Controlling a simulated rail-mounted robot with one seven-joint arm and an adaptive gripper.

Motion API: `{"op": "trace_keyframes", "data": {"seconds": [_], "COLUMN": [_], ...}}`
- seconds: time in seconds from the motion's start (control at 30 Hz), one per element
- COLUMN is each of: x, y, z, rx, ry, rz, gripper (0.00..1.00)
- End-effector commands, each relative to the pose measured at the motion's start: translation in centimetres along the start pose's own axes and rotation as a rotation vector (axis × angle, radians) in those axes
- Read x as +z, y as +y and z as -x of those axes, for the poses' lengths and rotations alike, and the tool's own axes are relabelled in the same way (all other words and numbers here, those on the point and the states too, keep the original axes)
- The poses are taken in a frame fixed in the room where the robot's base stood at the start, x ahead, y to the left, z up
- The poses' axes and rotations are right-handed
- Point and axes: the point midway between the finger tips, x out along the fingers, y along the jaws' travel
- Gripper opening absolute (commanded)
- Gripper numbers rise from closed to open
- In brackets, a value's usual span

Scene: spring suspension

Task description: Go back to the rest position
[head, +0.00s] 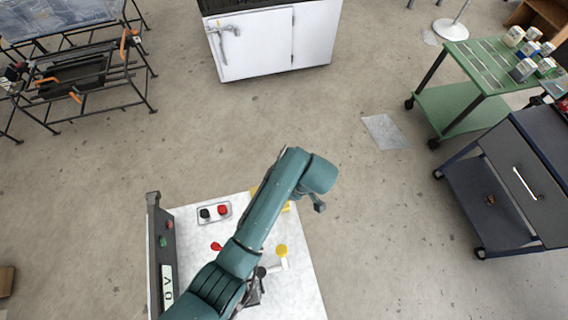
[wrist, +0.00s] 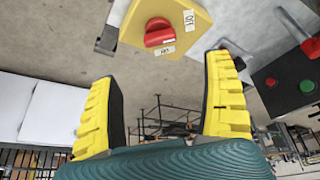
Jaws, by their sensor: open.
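My gripper (wrist: 163,75) shows in the wrist view, with its two yellow ribbed fingers wide apart and nothing between them. Ahead of the fingers, at the top of that view, is a yellow plate with a red knob (wrist: 159,33) and labels reading OFF and ON. The knob is apart from both fingers. In the head view my teal arm is bent out over the white table (head: 302,296). It covers most of the yellow plate, and I cannot make out the fingers there.
A green cart (head: 462,105) and dark drawer cabinet stand right.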

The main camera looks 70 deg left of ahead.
Motion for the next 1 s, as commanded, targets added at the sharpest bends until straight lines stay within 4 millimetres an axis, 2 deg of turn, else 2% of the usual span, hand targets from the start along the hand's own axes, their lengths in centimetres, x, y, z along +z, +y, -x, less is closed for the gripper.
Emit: {"op": "trace_keyframes", "data": {"seconds": [0.13,0.7,0.77,0.87,0.97,1.0], "x": [0.0,0.0,1.4,5.5,10.1,11.8], "y": [-0.1,-0.1,0.2,1.2,2.7,3.4], "z": [0.6,0.6,1.3,4.2,9.7,12.3], "rx": [-0.002,-0.002,0.016,0.088,0.254,0.338], "ry": [0.000,0.000,0.000,-0.004,-0.045,-0.070], "rz": [0.000,0.000,-0.032,-0.124,-0.198,-0.233], "gripper": [0.83,0.83,0.83,0.83,0.83,0.83]}}
